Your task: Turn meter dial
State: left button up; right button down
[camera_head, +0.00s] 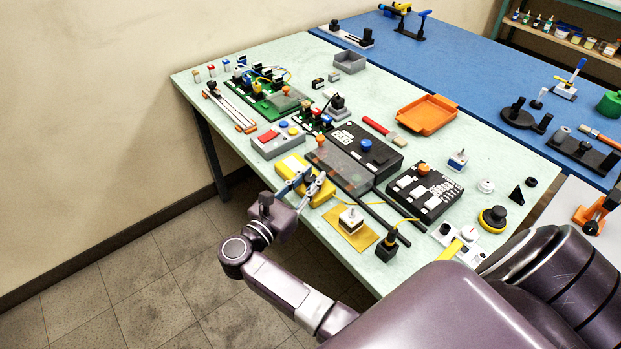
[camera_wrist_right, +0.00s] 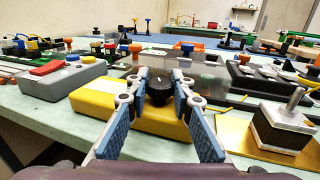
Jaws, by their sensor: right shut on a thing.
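The yellow meter (camera_head: 291,164) lies near the front left edge of the green table, and it also shows in the wrist view (camera_wrist_right: 93,101). Its round black dial (camera_wrist_right: 158,92) is on top, with a small white mark. My right gripper (camera_head: 311,178) reaches over the meter from the front. In the wrist view the blue-padded fingers (camera_wrist_right: 159,77) stand on both sides of the dial and are shut on it. The gripper hides most of the dial in the head view. My left gripper is not in view.
A grey box with red and blue buttons (camera_head: 278,141) stands behind the meter. A transparent-covered panel (camera_head: 340,168) is to the right. A square block with a metal post (camera_wrist_right: 284,127) stands on a gold plate (camera_head: 352,233) close by. Open floor lies left of the table.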

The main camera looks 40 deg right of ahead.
aim_at(310, 177)
jog(key=shift+m+g+h, duration=0.3)
jog(key=shift+m+g, duration=0.3)
jog(key=shift+g, duration=0.3)
jog(key=c, duration=1.7)
grip_release()
jog(key=shift+o, duration=0.2)
jog(key=shift+r, duration=0.2)
notch_tip(310, 177, up, 10)
jog(key=shift+f, duration=0.1)
